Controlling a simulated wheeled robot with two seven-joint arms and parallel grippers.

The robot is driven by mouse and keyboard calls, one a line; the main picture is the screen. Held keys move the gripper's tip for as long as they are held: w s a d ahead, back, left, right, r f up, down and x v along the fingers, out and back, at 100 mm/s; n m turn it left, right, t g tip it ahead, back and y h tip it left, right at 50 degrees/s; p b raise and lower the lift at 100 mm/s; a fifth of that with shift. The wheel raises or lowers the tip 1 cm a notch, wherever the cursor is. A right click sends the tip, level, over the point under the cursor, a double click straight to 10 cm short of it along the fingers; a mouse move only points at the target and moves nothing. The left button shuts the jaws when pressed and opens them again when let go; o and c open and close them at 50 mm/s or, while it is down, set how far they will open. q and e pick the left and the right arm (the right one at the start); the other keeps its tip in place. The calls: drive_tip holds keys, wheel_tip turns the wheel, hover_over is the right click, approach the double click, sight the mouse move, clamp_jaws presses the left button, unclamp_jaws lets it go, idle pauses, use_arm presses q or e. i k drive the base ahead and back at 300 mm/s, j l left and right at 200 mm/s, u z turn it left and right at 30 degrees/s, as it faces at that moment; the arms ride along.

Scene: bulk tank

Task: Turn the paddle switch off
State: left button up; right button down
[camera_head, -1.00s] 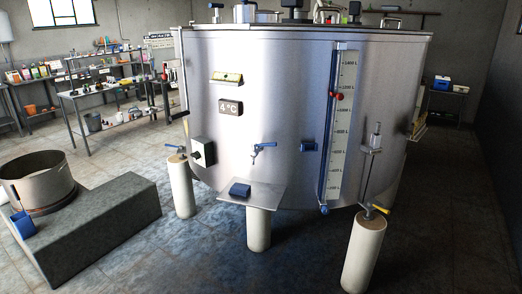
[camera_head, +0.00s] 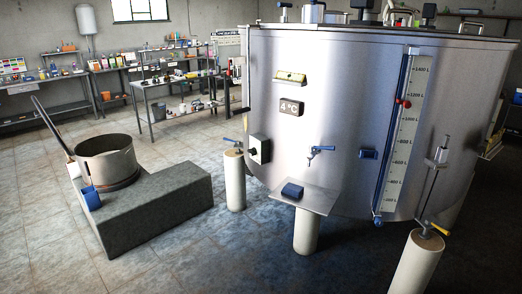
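A large steel tank (camera_head: 350,100) stands right of centre. Neither of my grippers shows in the view.
A grey block (camera_head: 160,205) with a steel pot (camera_head: 106,158) and blue jug (camera_head: 91,197) stands left. Capped posts (camera_head: 234,180) flank the tank. The floor between is clear.

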sight(253, 152)
drive_tip(key=i+z, duration=0.1)
drive_tip(key=i, duration=0.9)
drive_tip(key=i+j, duration=0.1)
drive_tip(key=i, duration=0.9)
drive_tip(key=i+j+z, duration=0.15)
drive_tip(key=i, duration=0.8)
